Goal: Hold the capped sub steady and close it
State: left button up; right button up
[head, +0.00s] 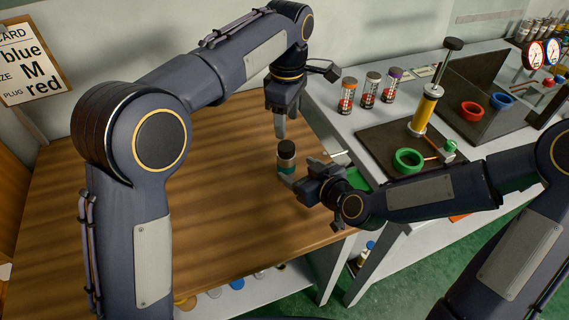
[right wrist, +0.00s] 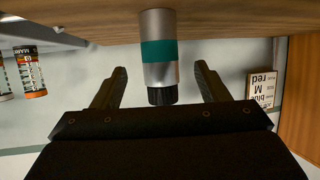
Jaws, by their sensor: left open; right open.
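The capped sub (head: 286,157) stands upright on the wooden table near its right edge. It is a grey cylinder with a dark cap on top and a teal band, clear in the right wrist view (right wrist: 160,50), where it appears upside down. My right gripper (head: 297,172) is open at the sub's side. In its wrist view the two fingers (right wrist: 160,85) stand either side of the sub, with a gap at each side. My left gripper (head: 280,133) points down just above and behind the cap. It is open, though its fingers overlap in the head view.
On the grey bench at right are several small labelled bottles (head: 371,90), a yellow cylinder with a plunger (head: 424,110), and green (head: 408,160), red (head: 471,111) and blue (head: 501,100) rings. A card (head: 30,62) reads blue, M, red. The wooden table's left part is clear.

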jog(key=shift+x, duration=3.9)
jog(key=shift+c, duration=0.3)
grip_shut()
pick_arm(q)
jog(key=shift+f+m, duration=0.3)
jog(key=shift+m, duration=0.2)
jog(key=shift+s+f+m, duration=0.1)
jog(key=shift+m, duration=0.7)
jog(key=shift+r+m, duration=0.4)
jog(key=shift+m, duration=0.6)
